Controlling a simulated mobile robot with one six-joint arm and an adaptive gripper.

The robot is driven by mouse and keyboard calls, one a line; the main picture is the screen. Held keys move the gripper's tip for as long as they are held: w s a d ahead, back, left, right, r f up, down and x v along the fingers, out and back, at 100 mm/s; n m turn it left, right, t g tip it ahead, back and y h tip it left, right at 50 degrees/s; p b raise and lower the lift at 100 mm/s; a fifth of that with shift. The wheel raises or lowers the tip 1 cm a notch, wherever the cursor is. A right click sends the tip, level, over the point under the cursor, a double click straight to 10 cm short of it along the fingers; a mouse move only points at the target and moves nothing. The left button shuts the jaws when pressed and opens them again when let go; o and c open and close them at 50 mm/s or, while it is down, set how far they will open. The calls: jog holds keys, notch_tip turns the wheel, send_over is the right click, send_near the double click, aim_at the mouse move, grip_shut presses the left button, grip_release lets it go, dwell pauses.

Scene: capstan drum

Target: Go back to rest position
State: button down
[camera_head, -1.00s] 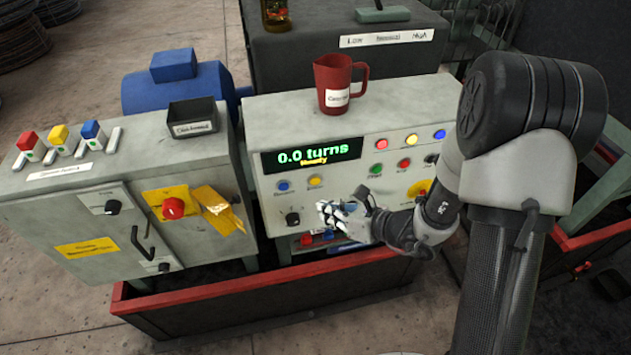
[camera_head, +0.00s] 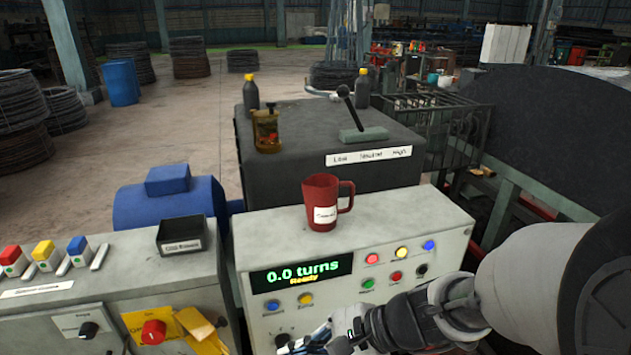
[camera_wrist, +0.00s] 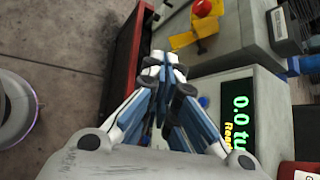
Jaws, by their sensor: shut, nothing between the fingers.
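My gripper (camera_head: 318,343) is at the bottom of the head view, in front of the control box (camera_head: 400,222), and its lower part is cut off by the frame edge. In the wrist view my gripper (camera_wrist: 163,62) is shut with its fingertips together and nothing between them. The control box shows a display (camera_head: 302,272) reading "0.0 turns" and "Ready". The same display (camera_wrist: 240,120) shows at the right of the wrist view. I cannot tell the exact gap between my gripper and the panel.
A red mug (camera_head: 322,205) stands on the control box. At left is a cabinet (camera_head: 110,268) with coloured buttons, a red knob (camera_head: 153,332) and a black tray (camera_head: 181,235). A dark housing with a lever (camera_head: 350,108) stands behind. In the wrist view, floor (camera_wrist: 60,50) shows at left.

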jog(key=s+d+r+n+t+h, duration=0.1)
jog(key=s+d+r+n+h, duration=0.2)
jog(key=s+d+n+h, duration=0.2)
jog(key=s+d+r+n+t+h, duration=0.2)
jog(key=s+d+r+n+h, duration=0.2)
jog(key=d+n, duration=0.4)
jog(key=s+d+h, duration=0.1)
jog(key=s+d, duration=0.1)
jog(key=d, duration=0.1)
jog(key=shift+d+r+n, duration=0.2)
jog(key=shift+d+n, duration=0.1)
jog(key=shift+d, duration=0.1)
jog(key=shift+s, duration=0.1)
dwell(1.3)
